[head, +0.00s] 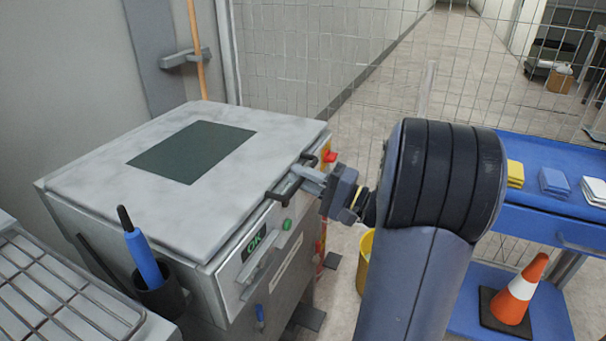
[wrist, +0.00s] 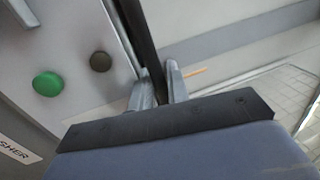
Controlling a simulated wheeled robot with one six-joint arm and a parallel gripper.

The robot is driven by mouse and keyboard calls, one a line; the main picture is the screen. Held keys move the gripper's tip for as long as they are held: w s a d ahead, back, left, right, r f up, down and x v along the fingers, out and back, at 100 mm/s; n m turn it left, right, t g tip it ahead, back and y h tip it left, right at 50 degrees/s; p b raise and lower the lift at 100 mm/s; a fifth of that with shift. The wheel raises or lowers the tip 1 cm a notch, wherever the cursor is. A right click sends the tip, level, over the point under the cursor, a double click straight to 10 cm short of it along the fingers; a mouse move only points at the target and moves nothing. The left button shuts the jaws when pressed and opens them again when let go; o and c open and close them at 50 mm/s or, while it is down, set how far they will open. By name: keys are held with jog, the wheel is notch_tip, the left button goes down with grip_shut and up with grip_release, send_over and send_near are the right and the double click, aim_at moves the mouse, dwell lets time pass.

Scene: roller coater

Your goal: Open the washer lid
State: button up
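The washer (head: 265,260) stands at the left in the head view, with a flat grey lid (head: 100,190) that has a dark green panel on top. The lid lies flat and looks closed. A dark bar handle (head: 284,190) sits at the lid's front edge. My gripper (head: 308,174) is at this handle. In the wrist view, the dark handle bar (wrist: 147,35) runs between the two metal fingers of my gripper (wrist: 159,85). The fingers lie close on both sides and look shut on it. The contact's lower part is hidden by the gripper body.
A green button (wrist: 47,84) and a dark knob (wrist: 101,62) are on the washer's front. A holder (head: 160,290) with a blue-handled tool and a wire rack (head: 60,290) stand left. A blue cart (head: 540,215) with an orange cone (head: 520,290) stands right.

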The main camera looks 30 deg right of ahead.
jog(key=shift+c, duration=0.3)
grip_shut()
